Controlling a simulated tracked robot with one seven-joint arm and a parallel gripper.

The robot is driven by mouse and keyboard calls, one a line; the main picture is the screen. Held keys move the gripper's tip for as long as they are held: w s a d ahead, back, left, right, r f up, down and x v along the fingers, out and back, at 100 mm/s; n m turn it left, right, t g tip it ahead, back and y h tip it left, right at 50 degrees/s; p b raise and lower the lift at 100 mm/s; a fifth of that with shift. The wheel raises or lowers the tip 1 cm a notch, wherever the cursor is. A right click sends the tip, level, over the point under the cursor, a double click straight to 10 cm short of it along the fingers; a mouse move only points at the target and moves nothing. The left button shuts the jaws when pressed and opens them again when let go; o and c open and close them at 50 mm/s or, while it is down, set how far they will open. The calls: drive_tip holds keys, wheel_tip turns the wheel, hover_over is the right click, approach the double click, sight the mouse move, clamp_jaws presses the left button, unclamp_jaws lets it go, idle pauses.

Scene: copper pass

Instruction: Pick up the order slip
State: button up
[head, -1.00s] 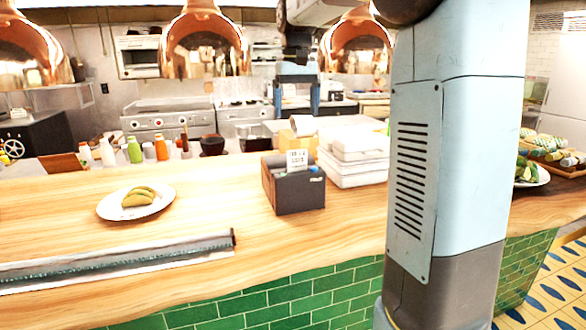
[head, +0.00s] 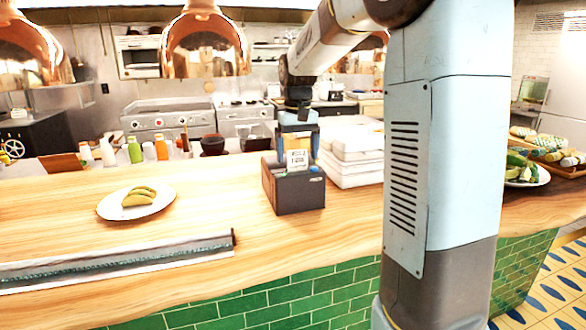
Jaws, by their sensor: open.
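The order slip (head: 297,160) is a small white printed paper standing up out of the top of a dark box-shaped printer (head: 298,194) on the wooden counter. My gripper (head: 298,150) points down right at the slip, with its blue-grey fingers on either side of the slip's upper part. The gripper is open. I cannot tell whether a finger touches the paper.
White stacked boxes (head: 352,158) stand close to the right of the printer. A plate (head: 110,208) with tacos (head: 139,196) and a long metal-edged strip (head: 120,261) lie to the left. Copper lamps (head: 205,45) hang above. The counter in front of the printer is clear.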

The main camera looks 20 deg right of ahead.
drive_tip(key=shift+f, duration=0.35)
drive_tip(key=c, duration=0.9)
